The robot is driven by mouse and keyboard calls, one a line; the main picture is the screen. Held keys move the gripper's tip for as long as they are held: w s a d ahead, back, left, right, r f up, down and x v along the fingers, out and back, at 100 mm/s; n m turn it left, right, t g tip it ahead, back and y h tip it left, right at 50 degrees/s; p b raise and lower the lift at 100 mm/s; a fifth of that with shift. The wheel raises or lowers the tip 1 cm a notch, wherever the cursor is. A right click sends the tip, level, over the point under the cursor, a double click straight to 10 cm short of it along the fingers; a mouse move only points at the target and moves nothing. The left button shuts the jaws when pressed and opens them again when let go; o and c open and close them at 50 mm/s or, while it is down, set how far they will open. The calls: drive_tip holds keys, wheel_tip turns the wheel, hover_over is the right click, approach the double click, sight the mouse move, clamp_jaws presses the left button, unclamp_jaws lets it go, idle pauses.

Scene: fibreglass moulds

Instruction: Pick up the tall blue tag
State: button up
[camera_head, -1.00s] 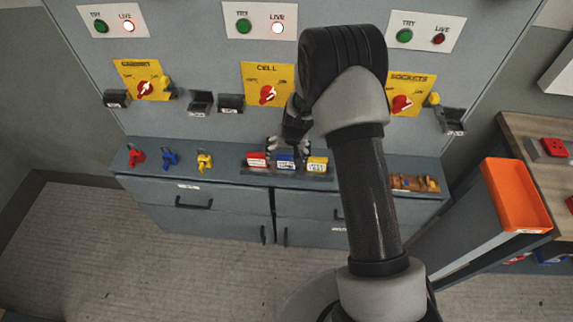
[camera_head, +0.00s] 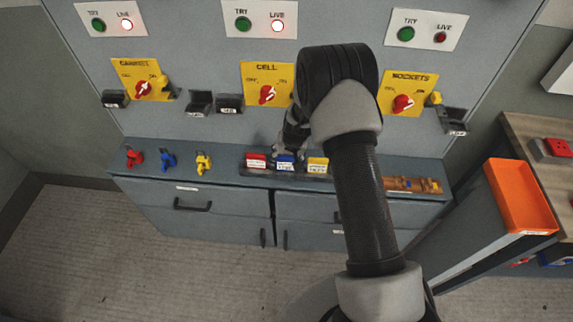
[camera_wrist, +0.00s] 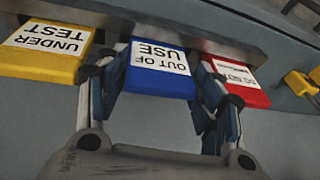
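The blue tag (camera_head: 286,165), with a white "OUT OF USE" label, stands in a rack on the grey cabinet top, between a red tag (camera_head: 256,161) and a yellow tag (camera_head: 318,165). In the wrist view the blue tag (camera_wrist: 158,82) lies between my fingers. My gripper (camera_head: 288,154) is over it from above, one finger against each side edge. In the wrist view my gripper (camera_wrist: 160,98) looks closed on the tag's edges. The yellow "UNDER TEST" tag (camera_wrist: 45,50) and the red tag (camera_wrist: 240,82) stand close outside the fingers.
Red (camera_head: 135,158), blue (camera_head: 168,160) and yellow (camera_head: 203,162) padlock-like pieces stand on the cabinet top to the left. A wooden holder (camera_head: 412,185) is at the right. An orange tray (camera_head: 521,197) stands further right. The switch panel rises close behind the rack.

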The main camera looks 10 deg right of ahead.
drive_tip(key=shift+c, duration=1.3)
